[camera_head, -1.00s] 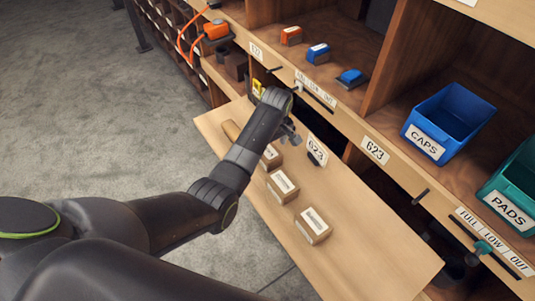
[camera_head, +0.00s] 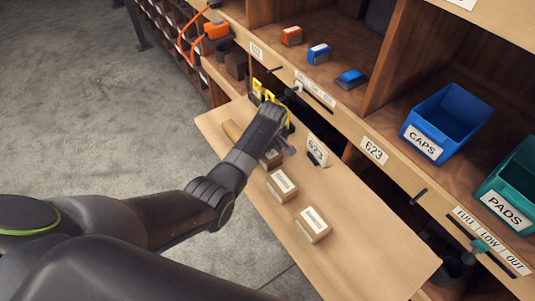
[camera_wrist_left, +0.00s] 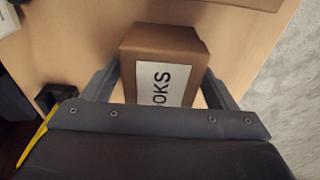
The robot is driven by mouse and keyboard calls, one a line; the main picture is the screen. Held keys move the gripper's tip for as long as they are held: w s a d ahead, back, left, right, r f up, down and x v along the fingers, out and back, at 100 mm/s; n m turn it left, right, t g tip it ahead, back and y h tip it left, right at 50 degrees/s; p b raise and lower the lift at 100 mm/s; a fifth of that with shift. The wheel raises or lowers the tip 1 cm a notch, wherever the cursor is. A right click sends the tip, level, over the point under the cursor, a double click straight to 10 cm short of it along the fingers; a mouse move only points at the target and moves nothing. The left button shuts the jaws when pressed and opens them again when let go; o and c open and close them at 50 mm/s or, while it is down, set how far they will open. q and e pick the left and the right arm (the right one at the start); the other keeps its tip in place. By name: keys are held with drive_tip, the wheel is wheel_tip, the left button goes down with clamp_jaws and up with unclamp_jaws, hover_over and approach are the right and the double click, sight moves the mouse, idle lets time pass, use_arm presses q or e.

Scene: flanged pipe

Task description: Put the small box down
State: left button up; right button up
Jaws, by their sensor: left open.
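A small brown cardboard box (camera_wrist_left: 180,45) with a white label reading "OKS" stands between the fingers of my left gripper (camera_wrist_left: 160,88) in the left wrist view. The fingers are open on either side of the box; whether they touch it I cannot tell. In the head view this box (camera_head: 268,160) sits on the pale wooden board (camera_head: 375,255), partly hidden by my left gripper (camera_head: 284,147). Two similar labelled boxes, a middle one (camera_head: 283,186) and a nearer one (camera_head: 313,225), stand in line with it. My right gripper is not in view.
The shelf with a blue CAPS bin (camera_head: 440,125) and a green PADS bin (camera_head: 510,190) borders the right. The board's near end is clear.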

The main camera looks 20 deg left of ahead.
use_arm(q)
drive_tip(key=shift+c, duration=0.4)
drive_tip(key=c, duration=1.3)
